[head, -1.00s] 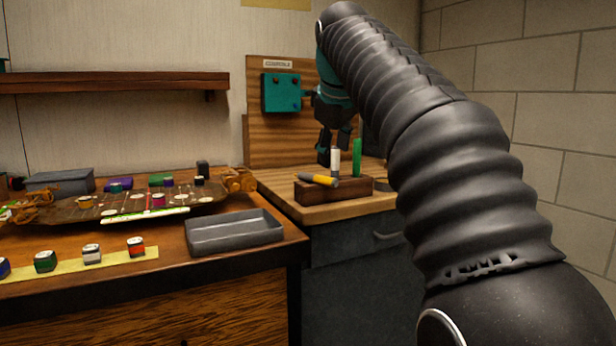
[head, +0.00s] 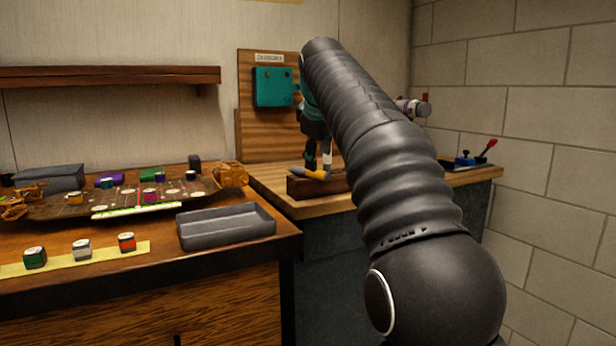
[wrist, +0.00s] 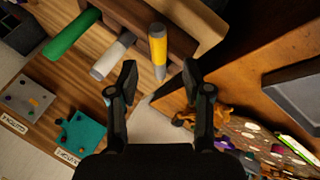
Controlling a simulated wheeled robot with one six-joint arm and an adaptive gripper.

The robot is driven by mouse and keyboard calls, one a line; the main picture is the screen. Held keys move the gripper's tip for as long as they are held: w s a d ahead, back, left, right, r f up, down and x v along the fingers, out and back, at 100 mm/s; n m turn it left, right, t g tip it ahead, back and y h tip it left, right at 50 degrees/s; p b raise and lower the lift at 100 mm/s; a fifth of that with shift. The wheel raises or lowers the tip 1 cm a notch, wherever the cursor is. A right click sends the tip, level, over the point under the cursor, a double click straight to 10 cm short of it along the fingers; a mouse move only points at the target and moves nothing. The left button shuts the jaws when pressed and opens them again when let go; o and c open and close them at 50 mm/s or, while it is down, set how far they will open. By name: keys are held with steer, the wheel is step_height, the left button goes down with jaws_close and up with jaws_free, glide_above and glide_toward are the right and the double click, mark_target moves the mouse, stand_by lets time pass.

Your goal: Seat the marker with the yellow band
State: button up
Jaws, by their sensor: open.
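The marker with the yellow band (head: 312,174) has grey ends and lies tilted over the top of a wooden block (head: 304,189) on the right bench. In the wrist view its yellow middle (wrist: 158,48) shows, with its near end between my fingertips in the picture and a gap on each side. A white marker (wrist: 112,58) and a green marker (wrist: 72,36) stand in the block beside it. My gripper (wrist: 158,74) is open and empty. In the head view its fingers are small above the block, and my arm hides the green marker.
A grey tray (head: 226,230) stands on the left bench near its right edge. The racecar chassis (head: 120,202) lies behind it, with several small jars on a yellow strip (head: 70,262) in front. A teal box (head: 274,87) is on the board behind the right bench.

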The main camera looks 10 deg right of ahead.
mark_target(319, 173)
steer(key=shift+b+x, duration=0.6)
steer(key=shift+x, duration=2.1)
steer(key=shift+s+d, duration=0.1)
steer(key=shift+d, duration=0.05)
jaws_close()
